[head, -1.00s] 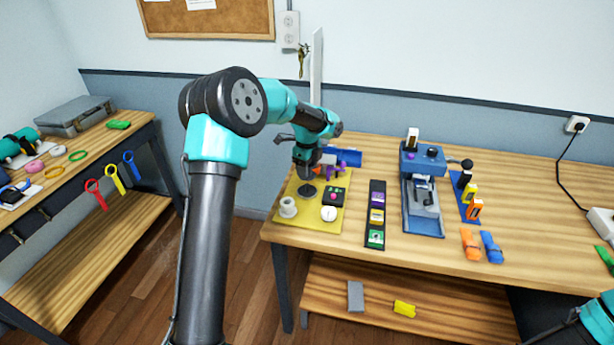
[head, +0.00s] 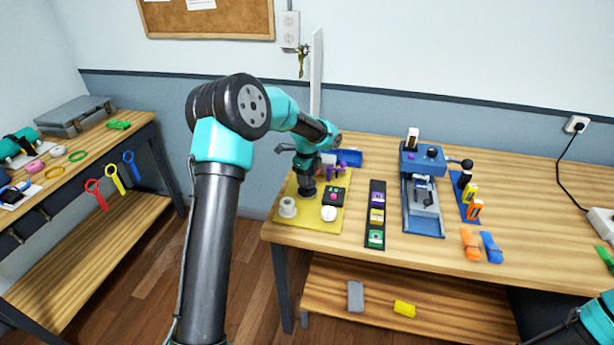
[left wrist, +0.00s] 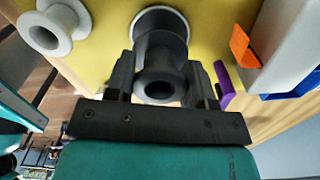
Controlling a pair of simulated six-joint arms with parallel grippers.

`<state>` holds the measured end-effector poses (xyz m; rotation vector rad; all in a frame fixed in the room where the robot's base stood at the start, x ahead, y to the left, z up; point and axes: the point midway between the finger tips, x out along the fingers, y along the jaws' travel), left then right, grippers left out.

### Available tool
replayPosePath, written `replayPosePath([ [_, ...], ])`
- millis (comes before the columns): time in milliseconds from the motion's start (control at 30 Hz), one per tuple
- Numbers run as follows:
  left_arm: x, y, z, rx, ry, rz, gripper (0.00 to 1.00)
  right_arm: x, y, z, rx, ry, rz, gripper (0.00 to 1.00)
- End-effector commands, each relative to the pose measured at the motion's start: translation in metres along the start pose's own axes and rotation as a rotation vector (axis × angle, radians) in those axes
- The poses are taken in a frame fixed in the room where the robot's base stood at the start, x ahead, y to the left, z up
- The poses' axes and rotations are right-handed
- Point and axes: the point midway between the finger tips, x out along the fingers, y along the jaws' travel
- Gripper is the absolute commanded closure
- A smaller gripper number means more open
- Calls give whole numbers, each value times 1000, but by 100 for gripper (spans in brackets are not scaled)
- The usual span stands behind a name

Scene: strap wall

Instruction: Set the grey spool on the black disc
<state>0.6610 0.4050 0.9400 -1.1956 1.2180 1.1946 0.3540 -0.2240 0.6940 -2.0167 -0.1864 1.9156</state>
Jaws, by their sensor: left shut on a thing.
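My left gripper (head: 306,178) is low over the yellow mat (head: 298,223), at the black disc (head: 307,193). In the left wrist view the left gripper (left wrist: 162,88) is shut on the dark grey spool (left wrist: 160,78), its fingers on either side of it. The spool's far end is toward the yellow mat, and the disc is largely hidden behind it. I cannot tell whether spool and disc touch. My right gripper is out of view; only part of my right arm shows at the lower right.
A white spool (head: 287,207) stands on the mat's near left, also in the left wrist view (left wrist: 50,28). A dark box with a pink button (head: 334,196) and a white round piece (head: 328,214) are close on the right. Purple pieces (head: 336,172) and a blue tray (head: 349,158) lie behind.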

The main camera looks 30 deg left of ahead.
Motion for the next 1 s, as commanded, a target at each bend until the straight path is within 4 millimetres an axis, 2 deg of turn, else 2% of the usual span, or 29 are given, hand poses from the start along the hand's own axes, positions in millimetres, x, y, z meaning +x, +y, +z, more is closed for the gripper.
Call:
replayPosePath([
  [533,11,0,0,0,0,0,74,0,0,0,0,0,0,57],
  [567,11,0,0,0,0,0,50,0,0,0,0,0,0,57],
  [600,11,0,0,0,0,0,46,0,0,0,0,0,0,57],
  [800,11,0,0,0,0,0,27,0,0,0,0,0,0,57],
  [1000,11,0,0,0,0,0,25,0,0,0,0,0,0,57],
])
